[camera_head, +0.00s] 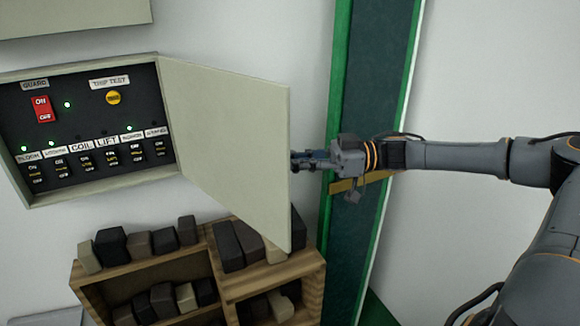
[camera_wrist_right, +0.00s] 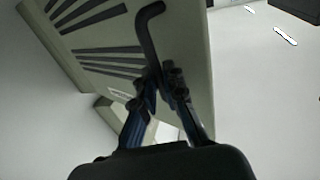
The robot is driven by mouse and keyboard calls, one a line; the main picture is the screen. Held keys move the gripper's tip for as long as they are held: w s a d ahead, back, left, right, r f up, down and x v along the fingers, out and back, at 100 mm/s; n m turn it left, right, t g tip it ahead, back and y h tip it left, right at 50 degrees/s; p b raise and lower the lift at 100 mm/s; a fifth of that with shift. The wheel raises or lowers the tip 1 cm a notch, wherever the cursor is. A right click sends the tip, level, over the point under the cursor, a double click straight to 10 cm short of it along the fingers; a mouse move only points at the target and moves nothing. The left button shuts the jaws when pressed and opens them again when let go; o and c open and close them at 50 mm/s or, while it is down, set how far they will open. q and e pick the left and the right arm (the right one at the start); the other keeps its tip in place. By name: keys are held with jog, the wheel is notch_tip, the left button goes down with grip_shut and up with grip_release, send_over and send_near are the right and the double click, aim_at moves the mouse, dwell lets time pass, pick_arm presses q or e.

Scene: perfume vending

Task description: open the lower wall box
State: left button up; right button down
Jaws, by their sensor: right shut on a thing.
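The lower wall box (camera_head: 90,193) hangs on the wall at the left of the head view. Its pale door (camera_head: 225,140) stands swung out to the right, so the black switch panel (camera_head: 85,115) inside shows. My right gripper (camera_head: 298,161) is at the door's outer side, near its free edge, with the fingertips partly hidden by the door. In the wrist view the door's outer face (camera_wrist_right: 185,45) shows dark vent slots and a bent dark handle (camera_wrist_right: 150,30). The fingers are shut on this handle. My left gripper is not in view.
A wooden shelf (camera_head: 225,292) with several dark and pale blocks stands below the door, whose lower corner overlaps it in view. Another wall box (camera_head: 75,14) is above. A green-framed panel (camera_head: 370,80) is behind my right gripper. Bare wall lies right.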

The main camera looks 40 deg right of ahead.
jog(key=shift+w+f, duration=0.1)
jog(key=c, duration=1.5)
grip_release()
jog(key=shift+w+f, duration=0.1)
jog(key=shift+w, duration=0.05)
jog(key=shift+o, duration=0.5)
jog(key=shift+w+a+f, duration=0.2)
jog(key=shift+w, duration=0.35)
jog(key=v, duration=1.2)
jog(key=shift+s+r, duration=0.25)
jog(key=shift+s, duration=0.15)
jog(key=shift+d, duration=0.1)
